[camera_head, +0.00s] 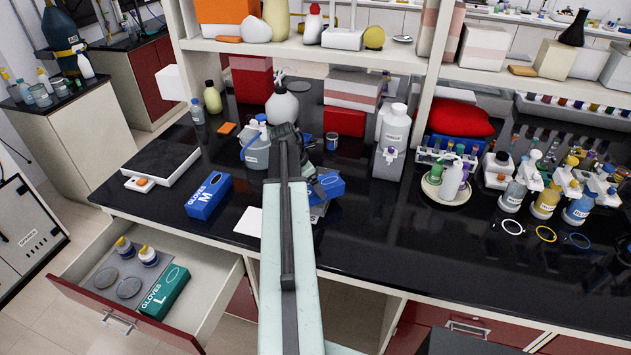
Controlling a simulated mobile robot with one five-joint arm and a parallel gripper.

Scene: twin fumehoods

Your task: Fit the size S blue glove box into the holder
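A blue glove box marked M (208,195) lies on the black bench, left of my arm. Another blue box (329,186) with an oval opening shows just right of my arm; its size letter is hidden, so I cannot tell whether it is the S box. A grey edge (318,212) shows below it; I cannot tell whether this is the holder. My gripper (289,140) is over the bench at the far end of my arm, near that second box. Its fingers are hidden, so I cannot tell whether it holds anything.
Bottles and a dish (433,190) crowd the right; the front bench strip right of my arm is clear.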

